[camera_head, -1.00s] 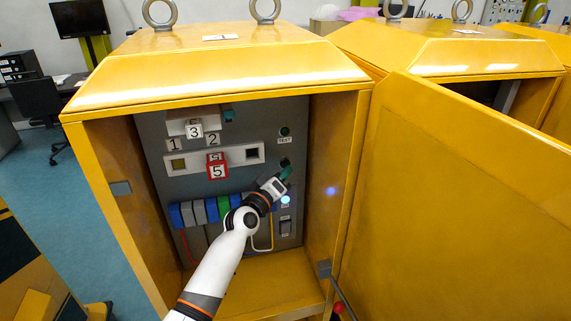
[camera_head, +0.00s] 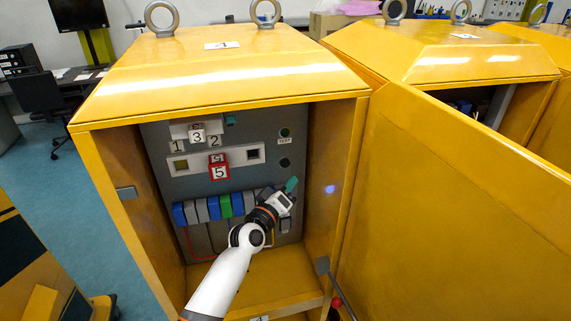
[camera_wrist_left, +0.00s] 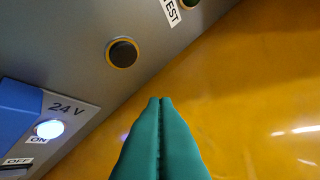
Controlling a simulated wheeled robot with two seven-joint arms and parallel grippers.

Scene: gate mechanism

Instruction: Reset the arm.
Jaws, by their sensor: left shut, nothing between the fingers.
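My left gripper (camera_head: 291,185) reaches into the open yellow cabinet (camera_head: 210,85), in front of the right part of its grey panel (camera_head: 222,181). Its green fingers are closed together and empty in the left wrist view (camera_wrist_left: 159,105). The fingertips are apart from the round black button (camera_wrist_left: 122,53), which lies above and to their left there. That button also shows in the head view (camera_head: 285,162). A TEST label (camera_wrist_left: 171,12) sits above it. A lit 24 V ON light (camera_wrist_left: 48,129) is at the lower left. My right gripper is not in view.
The cabinet's yellow door (camera_head: 460,210) stands open on the right. The cabinet's inner right wall (camera_head: 328,170) is close beside my left gripper. Blue, grey and green modules (camera_head: 225,205) line the panel, below a red block marked 5 (camera_head: 219,173).

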